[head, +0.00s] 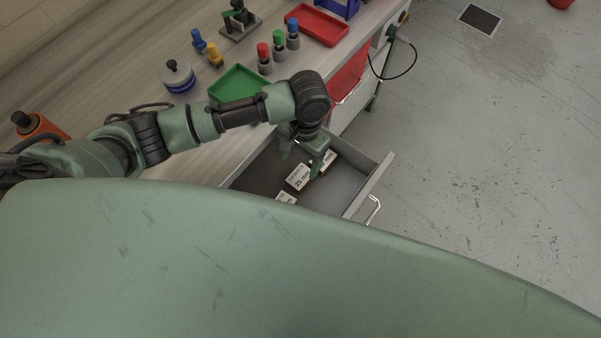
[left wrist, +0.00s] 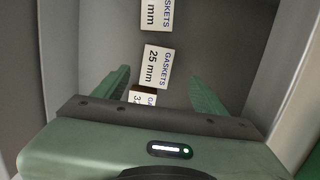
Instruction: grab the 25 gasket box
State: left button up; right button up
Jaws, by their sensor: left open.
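The white gasket box labelled 25 mm (left wrist: 154,66) lies in an open drawer, in the middle of the left wrist view. In the head view the 25 box (head: 297,177) shows just below my left gripper. My left gripper (head: 301,160) is open and reaches down into the drawer. In the left wrist view its two green fingers (left wrist: 159,76) stand apart, left and right of the box's line. I cannot tell how high they are above it. No other gripper is in view.
One gasket box (left wrist: 155,13) lies beyond the 25 box; another, its label starting with 3 (left wrist: 142,96), is partly hidden by my gripper. Drawer walls (head: 372,186) enclose them. The bench above holds a green tray (head: 238,84), a red tray (head: 318,24) and coloured bottles.

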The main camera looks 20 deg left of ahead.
aim_at(300, 176)
pick_arm(q)
jog(key=shift+w+a+f, duration=0.1)
jog(key=shift+f, duration=0.35)
jog(key=f, duration=0.7)
jog(key=shift+s+d+p, duration=0.3)
jog(key=shift+s+p, duration=0.05)
jog(key=c, duration=1.4)
jog(key=shift+c, duration=0.2)
